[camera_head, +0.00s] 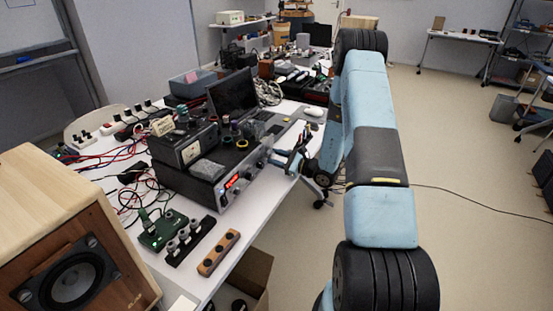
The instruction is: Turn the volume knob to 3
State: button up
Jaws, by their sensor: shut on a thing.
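A black amplifier (196,188) stands on the white table, with a lit red display (232,181) on its front panel. The digits are too small to read surely. My gripper (277,157) is at the right end of that front panel, side-on to it. It is shut on what appears to be the volume knob, which is mostly hidden by the fingers. The knob's mark and setting cannot be made out. A wooden speaker (50,210) with a dark cone stands at the near left.
A wooden block with dark knobs (218,252), a black block with grey knobs (188,240) and a green circuit board (163,230) lie before the amplifier. Red and black cables run at left. A monitor (233,94) stands behind. Open floor (470,210) lies at right.

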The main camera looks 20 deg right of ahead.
jog(key=o, duration=1.1)
jog(key=shift+c, duration=0.2)
jog(key=v, duration=1.4)
jog(key=shift+a, duration=0.1)
